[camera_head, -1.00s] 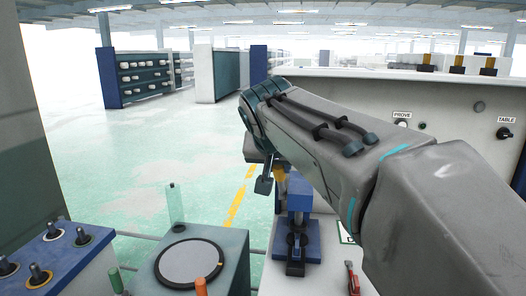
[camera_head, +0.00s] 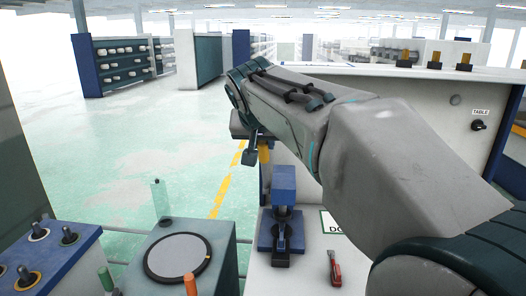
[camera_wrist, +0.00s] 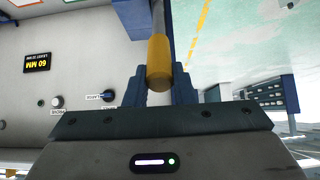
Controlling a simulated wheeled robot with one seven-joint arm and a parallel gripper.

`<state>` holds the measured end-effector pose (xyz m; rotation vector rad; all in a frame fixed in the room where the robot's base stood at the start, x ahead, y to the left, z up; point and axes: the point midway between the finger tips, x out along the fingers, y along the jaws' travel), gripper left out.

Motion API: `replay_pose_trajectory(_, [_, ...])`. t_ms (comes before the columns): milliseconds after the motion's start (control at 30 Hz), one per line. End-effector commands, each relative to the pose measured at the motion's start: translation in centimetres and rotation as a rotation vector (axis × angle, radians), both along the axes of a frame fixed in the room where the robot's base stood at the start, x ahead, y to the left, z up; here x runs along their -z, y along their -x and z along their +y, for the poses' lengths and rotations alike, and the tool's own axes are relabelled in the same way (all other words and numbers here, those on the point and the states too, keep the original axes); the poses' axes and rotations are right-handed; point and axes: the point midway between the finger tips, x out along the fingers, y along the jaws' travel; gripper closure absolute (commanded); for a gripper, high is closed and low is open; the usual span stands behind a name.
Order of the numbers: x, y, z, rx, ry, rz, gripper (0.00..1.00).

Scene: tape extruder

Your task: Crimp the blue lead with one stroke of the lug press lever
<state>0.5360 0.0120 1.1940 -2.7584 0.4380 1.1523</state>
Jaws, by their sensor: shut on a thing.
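The lug press (camera_head: 284,185) is a blue upright column on a blue base, on the white bench in the head view. Its lever ends in a yellow grip (camera_head: 264,150), seen just left of the column top beside my gripper (camera_head: 256,148). In the wrist view the yellow grip (camera_wrist: 159,62) on a grey rod lies between the two fingers of my gripper (camera_wrist: 158,85), which is shut on it. I cannot make out a blue lead in either view.
A small red tool-like thing (camera_head: 334,268) lies right of the press. A grey-green box with a round plate (camera_head: 178,260) and a blue box with several toggles (camera_head: 40,250) stand left. A white panel with a TABLE knob (camera_head: 478,125) is behind. Open floor lies behind left.

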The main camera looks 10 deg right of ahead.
Motion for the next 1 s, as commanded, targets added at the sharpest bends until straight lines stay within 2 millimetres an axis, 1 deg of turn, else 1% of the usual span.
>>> replay_pose_trajectory(33, [-0.6,-0.2,0.0,-0.002,0.001,-0.009,1.0])
replay_pose_trajectory(133, [-1.1,-0.8,-0.2,-0.001,0.0,-0.01,1.0])
replay_pose_trajectory(800, [-3.3,-6.0,-1.9,-0.001,0.001,-0.007,1.0])
replay_pose_trajectory(1000, [-3.4,-6.5,-2.1,-0.001,0.001,-0.009,1.0])
